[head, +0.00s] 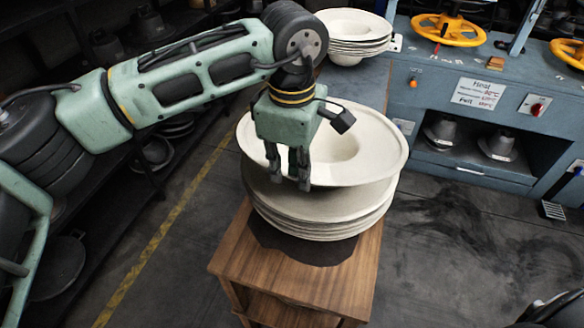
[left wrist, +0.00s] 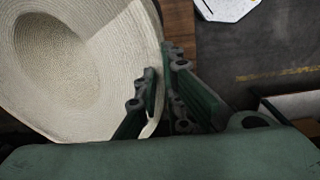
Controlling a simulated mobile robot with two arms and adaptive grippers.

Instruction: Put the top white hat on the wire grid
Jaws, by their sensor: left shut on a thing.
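The top white hat (head: 375,135) is upside down, with its round crown hollow facing up and its wide brim around it. It sits just above the stack of white hats (head: 330,222), with a gap showing under its near brim. My left gripper (head: 289,178) is shut on the near left part of its brim. In the left wrist view, the fingers of the left gripper (left wrist: 163,75) close at the edge of the woven hat (left wrist: 95,75). I cannot make out the wire grid for certain. My right gripper is not clearly in view.
The stack stands on a wooden stand (head: 235,265) with a dark mat. Another stack of pale hats (head: 352,35) is behind it. A blue press bench (head: 455,75) with yellow handwheels (head: 447,30) stands at right. Dark shelves (head: 140,190) stand at left.

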